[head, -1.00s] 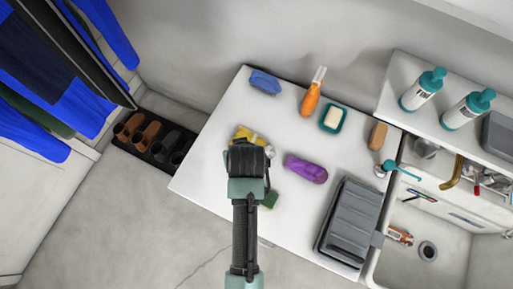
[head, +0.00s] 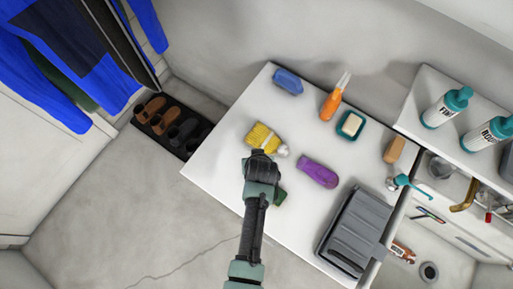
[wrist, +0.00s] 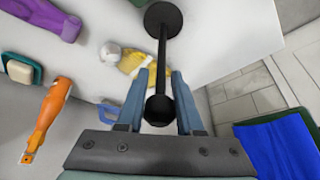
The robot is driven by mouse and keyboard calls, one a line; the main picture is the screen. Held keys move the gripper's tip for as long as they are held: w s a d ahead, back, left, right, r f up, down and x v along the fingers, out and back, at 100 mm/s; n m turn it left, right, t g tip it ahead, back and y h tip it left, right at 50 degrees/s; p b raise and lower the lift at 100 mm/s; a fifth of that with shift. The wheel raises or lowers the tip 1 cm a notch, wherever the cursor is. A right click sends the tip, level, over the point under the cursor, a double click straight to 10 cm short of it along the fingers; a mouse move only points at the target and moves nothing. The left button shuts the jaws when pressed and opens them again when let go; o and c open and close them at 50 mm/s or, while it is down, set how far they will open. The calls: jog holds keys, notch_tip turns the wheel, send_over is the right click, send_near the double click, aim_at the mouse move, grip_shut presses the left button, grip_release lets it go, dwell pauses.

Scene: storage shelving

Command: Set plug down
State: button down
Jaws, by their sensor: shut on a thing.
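The plug is a black bar with a flat round disc at one end and a ball at the other. In the wrist view the plug (wrist: 162,48) stands between the two blue-grey fingers of my gripper (wrist: 158,90), which is shut on it near the ball end. The disc end points away from my gripper, over the white table top (wrist: 215,35). In the head view my gripper (head: 262,160) is above the table's near-left part, just below the yellow brush (head: 264,138). The plug cannot be made out clearly there, dark against my gripper.
On the table are a purple bottle (head: 318,172), green sponge (head: 280,197), orange tool (head: 331,104), soap dish (head: 350,125), blue item (head: 288,82), tan block (head: 394,150) and grey case (head: 352,233). Bare white top shows left of the brush.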

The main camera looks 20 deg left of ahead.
jog(key=shift+f, duration=0.1)
jog(key=c, duration=0.6)
grip_release()
jog(key=shift+o, duration=0.2)
